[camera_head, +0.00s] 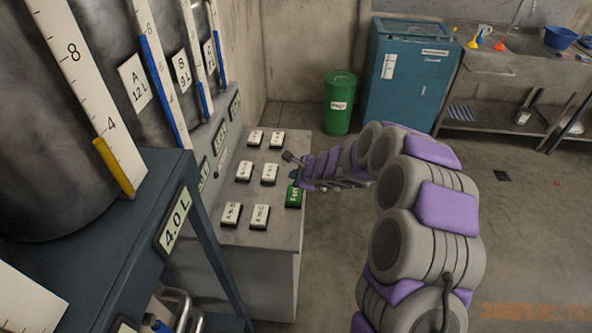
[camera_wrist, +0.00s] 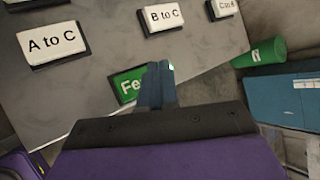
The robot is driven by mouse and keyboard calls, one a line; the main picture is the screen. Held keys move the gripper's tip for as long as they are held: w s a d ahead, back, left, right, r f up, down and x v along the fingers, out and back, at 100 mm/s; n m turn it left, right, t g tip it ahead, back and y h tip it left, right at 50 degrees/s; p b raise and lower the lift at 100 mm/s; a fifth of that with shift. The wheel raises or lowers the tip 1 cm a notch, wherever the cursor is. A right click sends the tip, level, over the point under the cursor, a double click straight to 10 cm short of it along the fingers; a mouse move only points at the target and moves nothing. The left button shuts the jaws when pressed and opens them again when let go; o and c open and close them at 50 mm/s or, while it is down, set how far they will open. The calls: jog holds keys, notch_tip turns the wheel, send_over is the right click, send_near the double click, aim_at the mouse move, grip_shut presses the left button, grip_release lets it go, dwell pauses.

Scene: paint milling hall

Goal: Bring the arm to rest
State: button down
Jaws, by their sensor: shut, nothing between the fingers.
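My arm (camera_head: 420,215) reaches out from the lower right of the head view toward the console, its gripper (camera_head: 293,175) over the console's right edge. My gripper also shows in the wrist view (camera_wrist: 157,70), with its fingers together and nothing between them. A green button (camera_head: 294,197) lies just by the fingertips. In the wrist view the same green button (camera_wrist: 127,84) is partly hidden behind the fingers, with only "Fe" readable. I cannot tell whether the fingers touch it.
The console top (camera_head: 225,237) carries several white buttons, including "A to C" (camera_wrist: 52,44) and "B to C" (camera_wrist: 166,18). Tanks with gauges and a dark stand (camera_head: 90,215) crowd the left. A green bin (camera_head: 340,103) and blue cabinet (camera_head: 405,85) stand behind. Floor at right is mostly clear.

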jog(key=shift+r, duration=0.1)
jog(key=s+a+r+n+y, duration=0.1)
jog(key=s+a+r+n, duration=0.15)
jog(key=r, duration=0.25)
jog(key=s+a+r+n+y, duration=0.1)
jog(key=s+r+n, duration=0.15)
jog(key=r, duration=0.25)
jog(key=s+r+n+g+y, duration=0.1)
jog(key=s+r+n+g, duration=0.45)
jog(key=s, duration=0.75)
jog(key=s+d+n+g+h, duration=0.1)
jog(key=s+d+n+h, duration=0.1)
jog(key=s+d, duration=0.5)
jog(key=s+d+n+g+h, duration=0.1)
jog(key=s+d+n+h, duration=0.2)
jog(key=s+d, duration=0.5)
jog(key=s+d+n+g+h, duration=0.1)
jog(key=s+d+n+h, duration=0.2)
jog(key=s+d, duration=0.4)
jog(key=s+h, duration=0.1)
jog(key=s, duration=0.8)
jog(key=shift+d, duration=0.15)
